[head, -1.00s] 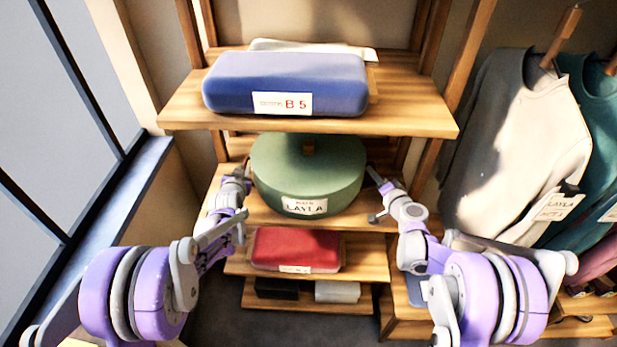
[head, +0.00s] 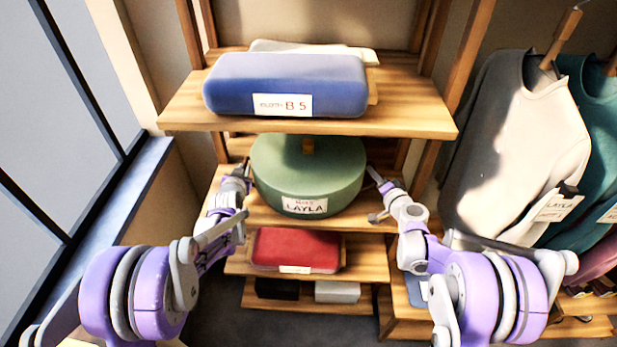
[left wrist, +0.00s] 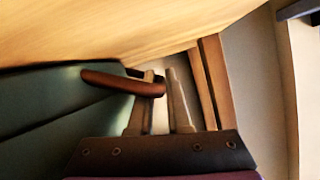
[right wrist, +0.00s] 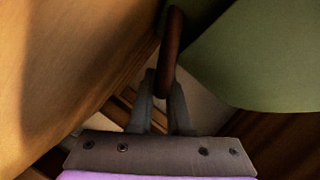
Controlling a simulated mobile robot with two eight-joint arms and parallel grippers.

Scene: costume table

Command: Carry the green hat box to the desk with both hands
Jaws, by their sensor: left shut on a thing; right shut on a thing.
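The green hat box (head: 308,172) is round, with a white label reading LAYLA on its front. It sits on the shelf (head: 262,215) below the blue box, upright. My left gripper (head: 244,170) is at its left side, shut on a brown side handle (left wrist: 120,83) that shows in the left wrist view. My right gripper (head: 374,178) is at its right side, shut on the other brown handle (right wrist: 171,55) in the right wrist view. The desk cannot be made out in these views.
A blue box (head: 285,82) labelled B 5 lies on the upper shelf (head: 415,112), close above the hat box. A red box (head: 296,249) lies on a lower shelf. Sweaters (head: 515,140) hang at the right. A window (head: 60,110) is at the left.

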